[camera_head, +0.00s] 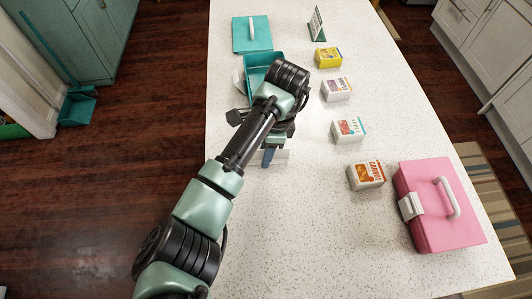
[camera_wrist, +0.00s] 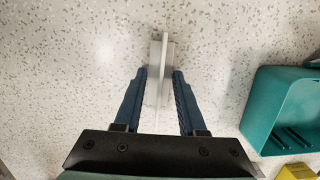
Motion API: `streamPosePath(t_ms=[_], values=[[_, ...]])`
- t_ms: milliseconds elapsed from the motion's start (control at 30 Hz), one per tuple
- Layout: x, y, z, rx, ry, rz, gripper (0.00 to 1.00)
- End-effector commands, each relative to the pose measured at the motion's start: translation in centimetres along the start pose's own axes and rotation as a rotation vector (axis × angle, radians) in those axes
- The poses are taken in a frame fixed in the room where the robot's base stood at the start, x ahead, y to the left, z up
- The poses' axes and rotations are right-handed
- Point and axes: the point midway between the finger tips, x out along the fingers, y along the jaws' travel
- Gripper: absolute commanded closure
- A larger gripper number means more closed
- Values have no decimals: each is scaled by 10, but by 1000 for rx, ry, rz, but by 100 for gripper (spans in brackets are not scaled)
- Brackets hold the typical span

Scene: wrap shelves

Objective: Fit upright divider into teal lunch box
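The upright divider (camera_wrist: 163,75) is a thin white plate on a pale base, standing on the speckled counter. My gripper (camera_wrist: 161,72) is open, with one blue finger on each side of the plate and a small gap showing on both sides. In the head view my gripper (camera_head: 268,157) is low over the counter, and a pale part of the divider (camera_head: 281,157) shows beside the fingers. The open teal lunch box (camera_head: 258,60) is farther back, partly hidden by my arm. In the wrist view the teal lunch box (camera_wrist: 262,108) is at the right, with ridges inside.
A teal lid (camera_head: 243,44) with a white handle lies behind the box. Several small food cartons, including an orange-labelled one (camera_head: 366,176), line the right side. A pink lunch box (camera_head: 435,205) is at the front right, a green sign (camera_head: 316,25) at the back. The front counter is clear.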

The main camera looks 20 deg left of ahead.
Motion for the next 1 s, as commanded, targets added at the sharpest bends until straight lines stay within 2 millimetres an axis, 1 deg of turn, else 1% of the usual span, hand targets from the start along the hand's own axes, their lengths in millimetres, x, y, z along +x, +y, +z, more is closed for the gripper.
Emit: streamPosePath(t_ms=[300, 367, 400, 533, 867, 933, 1000], values=[[4, 0, -1, 0, 0, 1, 60], [4, 0, -1, 0, 0, 1, 69], [4, 0, -1, 0, 0, 0, 76], [4, 0, -1, 0, 0, 1, 100], [3, 0, 0, 0, 0, -1, 100], [0, -1, 0, 1, 0, -3, 100], [-10, -1, 1, 1, 1, -2, 100]])
